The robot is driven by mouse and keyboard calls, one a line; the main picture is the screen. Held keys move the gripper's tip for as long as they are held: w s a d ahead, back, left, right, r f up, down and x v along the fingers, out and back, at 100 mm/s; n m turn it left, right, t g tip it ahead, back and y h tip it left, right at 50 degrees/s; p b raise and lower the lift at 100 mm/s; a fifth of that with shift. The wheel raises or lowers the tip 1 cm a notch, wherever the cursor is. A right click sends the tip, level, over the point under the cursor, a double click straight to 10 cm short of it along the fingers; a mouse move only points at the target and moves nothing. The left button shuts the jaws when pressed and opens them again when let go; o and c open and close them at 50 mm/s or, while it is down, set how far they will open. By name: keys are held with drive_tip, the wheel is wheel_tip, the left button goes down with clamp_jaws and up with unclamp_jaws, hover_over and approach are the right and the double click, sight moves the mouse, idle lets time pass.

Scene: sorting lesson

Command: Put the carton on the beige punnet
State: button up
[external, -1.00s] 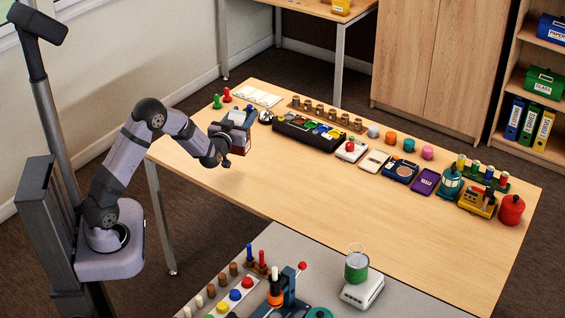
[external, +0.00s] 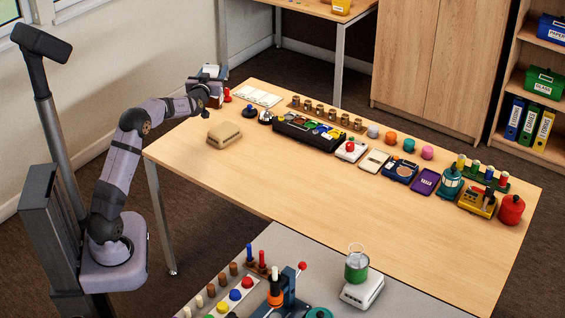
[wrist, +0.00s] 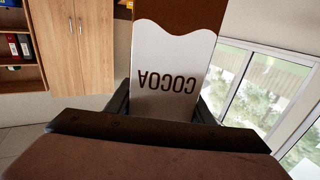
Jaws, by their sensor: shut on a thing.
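The carton is a brown box with a white label reading COCOA (wrist: 172,75), upside down in the wrist view. My gripper (wrist: 165,108) is shut on it, with dark fingers on both sides. In the external view my gripper (external: 207,86) is at the far left corner of the table, with part of the brown carton (external: 215,101) showing below it. The beige punnet (external: 224,134) sits on the near left part of the table, apart from the carton and to its lower right in the picture.
A red piece (external: 227,95), a dark blue knob (external: 249,111) and a bell (external: 265,116) stand near my gripper. A black sorting tray (external: 300,134) and a row of small jars lie farther right. The table's front middle is clear.

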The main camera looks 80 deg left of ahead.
wheel_tip(320, 180, down, 13)
drive_tip(key=shift+w+d+r, duration=0.15)
drive_tip(key=shift+w+r, duration=0.05)
drive_tip(key=shift+w, duration=0.25)
idle(0.6)
drive_tip(key=shift+f, duration=0.2)
drive_tip(key=o, duration=1.3)
drive_tip(key=shift+r, duration=0.25)
drive_tip(key=shift+s+b+v, duration=0.2)
drive_tip(key=shift+b+v, duration=0.35)
drive_tip(key=shift+v, duration=5.45)
